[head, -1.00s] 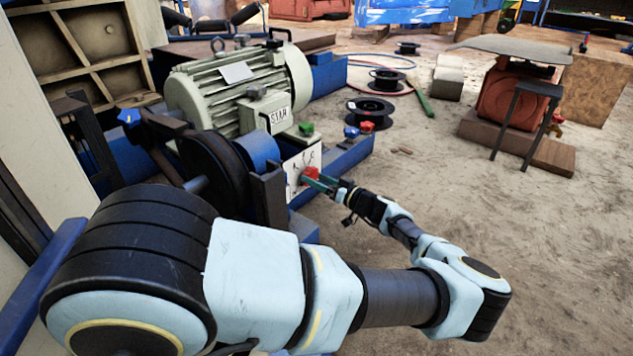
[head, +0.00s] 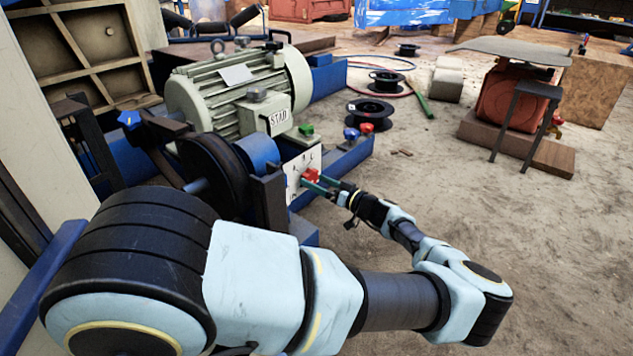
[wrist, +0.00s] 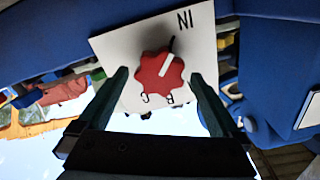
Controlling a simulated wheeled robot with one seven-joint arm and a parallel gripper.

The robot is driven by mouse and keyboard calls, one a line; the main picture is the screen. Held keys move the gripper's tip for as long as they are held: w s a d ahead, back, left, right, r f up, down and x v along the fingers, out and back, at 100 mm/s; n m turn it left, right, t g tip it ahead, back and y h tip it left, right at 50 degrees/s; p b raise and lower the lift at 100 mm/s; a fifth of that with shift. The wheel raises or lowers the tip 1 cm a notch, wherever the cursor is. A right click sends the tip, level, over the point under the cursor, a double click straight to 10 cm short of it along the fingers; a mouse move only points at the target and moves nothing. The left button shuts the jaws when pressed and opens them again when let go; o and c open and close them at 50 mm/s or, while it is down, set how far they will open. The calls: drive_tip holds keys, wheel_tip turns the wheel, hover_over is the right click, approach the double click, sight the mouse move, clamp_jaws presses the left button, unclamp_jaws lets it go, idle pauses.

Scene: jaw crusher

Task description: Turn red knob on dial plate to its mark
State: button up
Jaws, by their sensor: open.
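The red knob (head: 311,174) sits on the white dial plate (head: 293,182) on the side of the blue machine frame. In the wrist view the lobed red knob (wrist: 152,82) has a white pointer line slanting up and right, towards a short dark tick on the dial plate (wrist: 120,45). Upside-down letters show at the plate's top right, and partly hidden letters below the knob. My gripper (head: 322,182) is at the knob. In the wrist view my gripper (wrist: 160,76) is open, one finger on each side of the knob, with visible gaps.
A green knob (head: 306,129), a blue knob (head: 351,133) and a second red knob (head: 366,128) stand behind the plate. The ribbed motor (head: 235,90) and black pulley (head: 215,170) are to its left.

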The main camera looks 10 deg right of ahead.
drive_tip(key=p+v, duration=0.3)
drive_tip(key=v, duration=0.7)
drive_tip(key=shift+s+d, duration=0.1)
